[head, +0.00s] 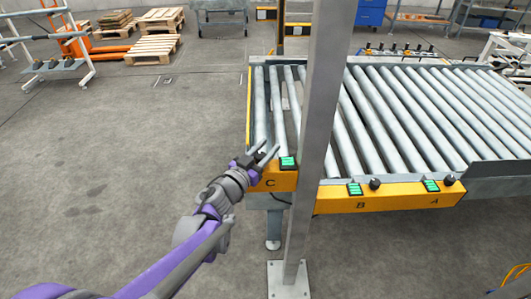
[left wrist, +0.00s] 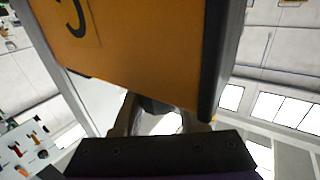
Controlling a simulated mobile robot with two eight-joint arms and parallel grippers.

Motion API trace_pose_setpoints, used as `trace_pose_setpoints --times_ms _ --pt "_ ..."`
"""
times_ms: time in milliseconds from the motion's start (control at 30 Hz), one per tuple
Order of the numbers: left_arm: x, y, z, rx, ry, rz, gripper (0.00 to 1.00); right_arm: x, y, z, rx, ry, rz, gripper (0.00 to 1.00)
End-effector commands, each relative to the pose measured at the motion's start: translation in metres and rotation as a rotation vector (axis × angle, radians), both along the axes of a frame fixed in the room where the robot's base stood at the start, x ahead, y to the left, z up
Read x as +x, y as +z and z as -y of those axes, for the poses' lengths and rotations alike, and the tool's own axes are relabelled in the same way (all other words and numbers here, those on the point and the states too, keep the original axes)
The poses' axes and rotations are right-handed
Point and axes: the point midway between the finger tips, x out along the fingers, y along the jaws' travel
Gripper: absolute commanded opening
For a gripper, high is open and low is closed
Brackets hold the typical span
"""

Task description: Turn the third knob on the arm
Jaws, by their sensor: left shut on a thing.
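An orange control panel (head: 283,181) marked C sits at the near left corner of the roller conveyor, with a green display (head: 288,163). My left gripper (head: 266,157) is at this panel's left end, its fingers beside the display. In the left wrist view the fingers (left wrist: 163,120) close around a dark knob (left wrist: 155,104) below the orange panel face (left wrist: 130,40). The knob is mostly hidden by the gripper, so its angle cannot be read. The longer panel carries knob B (head: 375,184) and knob A (head: 449,179), both untouched. My right gripper is not in view.
A grey upright post (head: 318,110) stands just right of my left gripper, in front of the conveyor rollers (head: 400,110). Its base plate (head: 289,283) is on the floor. Open floor (head: 130,130) lies to the left; pallets (head: 155,47) are far behind.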

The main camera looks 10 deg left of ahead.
Motion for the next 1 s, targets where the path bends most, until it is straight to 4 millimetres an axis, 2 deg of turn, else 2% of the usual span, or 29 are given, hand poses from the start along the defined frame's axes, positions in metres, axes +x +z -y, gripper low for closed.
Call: trace_pose_setpoints --times_ms 33,200,567,600,700,767,1000 --pt "-0.0001 -0.0043 -0.0021 0.003 -0.033 -0.003 0.0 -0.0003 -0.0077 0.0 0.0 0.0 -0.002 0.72" --pt "-0.0018 -0.0028 0.0023 0.003 -0.126 -0.006 0.0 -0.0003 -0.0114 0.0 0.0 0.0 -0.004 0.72" --pt "-0.0032 -0.0029 0.004 0.004 -0.149 -0.007 0.0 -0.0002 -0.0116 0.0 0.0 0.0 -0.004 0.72" --pt "-0.0032 -0.0031 0.004 0.004 -0.148 -0.007 0.45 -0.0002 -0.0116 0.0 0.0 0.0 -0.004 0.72" --pt "-0.0031 -0.0028 0.0041 0.003 -0.148 -0.008 0.63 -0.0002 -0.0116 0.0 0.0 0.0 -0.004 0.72" --pt "-0.0031 -0.0026 0.0041 0.003 -0.148 -0.007 0.71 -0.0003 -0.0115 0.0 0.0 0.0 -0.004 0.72" --pt "-0.0027 -0.002 0.0041 0.002 -0.148 -0.006 0.71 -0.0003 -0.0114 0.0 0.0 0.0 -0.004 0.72"
